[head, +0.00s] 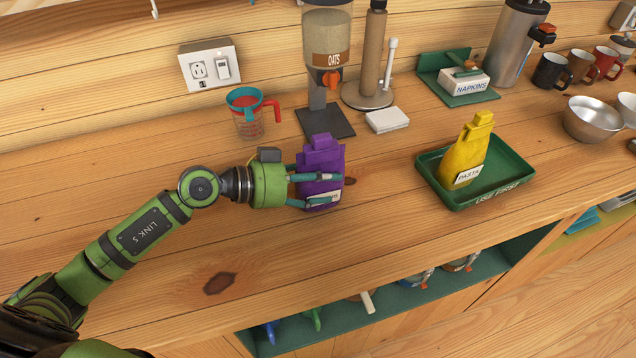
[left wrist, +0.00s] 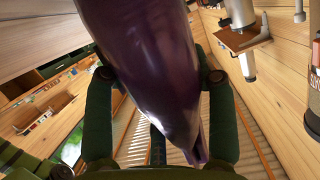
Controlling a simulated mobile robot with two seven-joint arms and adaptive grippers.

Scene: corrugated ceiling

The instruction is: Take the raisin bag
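A purple bag (head: 322,160) with a white label stands on the wooden counter, left of the middle in the head view. Its label is partly covered and I cannot read it. My left gripper (head: 322,190) is at the bag, with its teal fingers over the bag's near side. In the left wrist view the dark purple bag (left wrist: 160,75) fills the space between the two fingers (left wrist: 160,85). I cannot tell whether the fingers press on it. My right gripper is not in view.
A red-handled measuring cup (head: 247,113) and an oats dispenser (head: 327,60) stand behind the bag. A white block (head: 387,120) lies to its right. A green tray (head: 510,190) holding a yellow pasta bag (head: 466,150) is further right. The counter in front is clear.

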